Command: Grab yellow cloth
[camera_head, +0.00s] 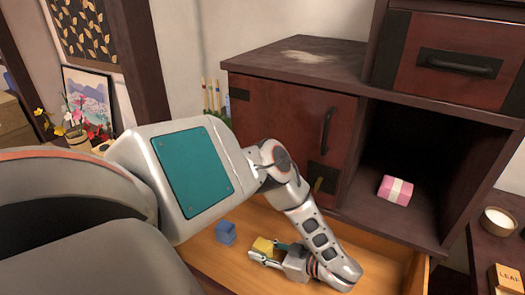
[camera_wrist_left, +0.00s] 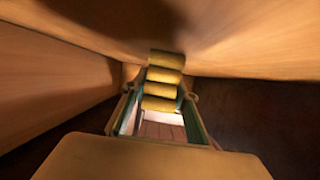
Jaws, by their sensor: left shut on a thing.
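The yellow cloth (camera_head: 263,246) is a small folded or rolled bundle in the open wooden drawer, low in the middle of the head view. My left gripper (camera_head: 266,254) is shut on it, reaching down into the drawer. In the left wrist view the cloth (camera_wrist_left: 163,82) shows as several yellow rolls between the two fingers of my left gripper (camera_wrist_left: 160,100). Whether the cloth touches the drawer floor cannot be told. My right gripper is not in view.
The open drawer (camera_head: 205,262) has wooden walls around my left gripper. A blue folded item (camera_head: 226,232) lies in it, left of the yellow cloth. A dark red cabinet (camera_head: 290,118) rises behind. A pink box (camera_head: 396,190) sits in its open shelf. A candle (camera_head: 500,220) stands at the right.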

